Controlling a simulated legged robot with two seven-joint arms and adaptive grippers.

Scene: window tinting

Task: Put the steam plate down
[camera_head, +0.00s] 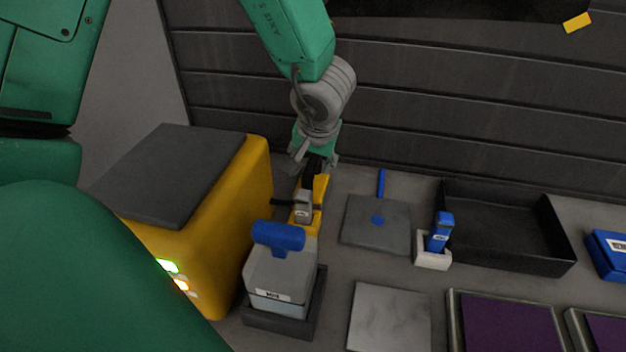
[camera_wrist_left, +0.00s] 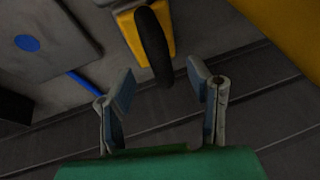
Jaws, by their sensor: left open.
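The steam plate appears to be the yellow block with a black handle (camera_head: 320,190), standing on the bench between the yellow machine and the grey plate. In the left wrist view its yellow body (camera_wrist_left: 128,30) and curved black handle (camera_wrist_left: 153,45) show ahead of the fingers. My left gripper (camera_head: 316,165) is just above and behind it in the head view. In the left wrist view the left gripper (camera_wrist_left: 160,90) is open, with the handle's end near the gap between the fingertips and nothing clasped. Part of the block is hidden behind a small grey item. My right gripper is not in view.
A yellow machine (camera_head: 232,215) stands close on the left. A blue-topped container (camera_head: 280,275) stands in front. A grey plate with a blue dot (camera_head: 362,233), a blue-handled tool (camera_head: 439,235), a black tray (camera_head: 556,225) and framed purple panels (camera_head: 505,325) lie right. A slatted wall is behind.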

